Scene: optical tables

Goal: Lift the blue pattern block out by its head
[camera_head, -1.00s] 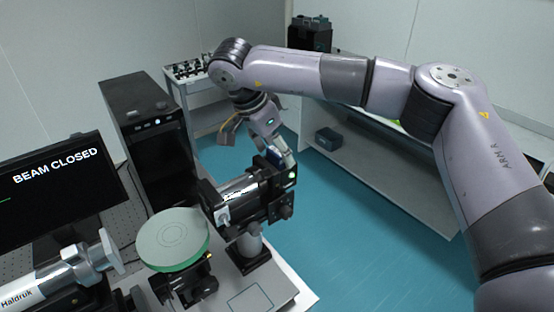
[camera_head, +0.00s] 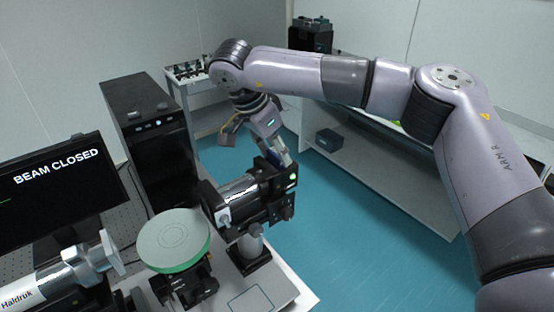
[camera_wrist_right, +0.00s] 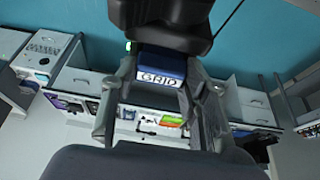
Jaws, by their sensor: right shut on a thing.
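The blue pattern block (camera_wrist_right: 162,66) shows in the right wrist view with a white label reading "GRID". It sits between the two fingers of my right gripper (camera_wrist_right: 160,78), which is shut on its head. In the head view my right gripper (camera_head: 284,156) reaches down to the top of the black device with a silver barrel (camera_head: 238,190). Only a small patch of blue shows there, so I cannot tell how far the block is seated in the device. My left gripper is not in view.
A round green-rimmed disc (camera_head: 174,238) on a mount stands left of the device. A monitor (camera_head: 50,192) reads "BEAM CLOSED". A black computer tower (camera_head: 150,150) stands behind. A white bench with a shelf (camera_head: 380,175) is at right. Teal floor (camera_head: 340,240) is clear between.

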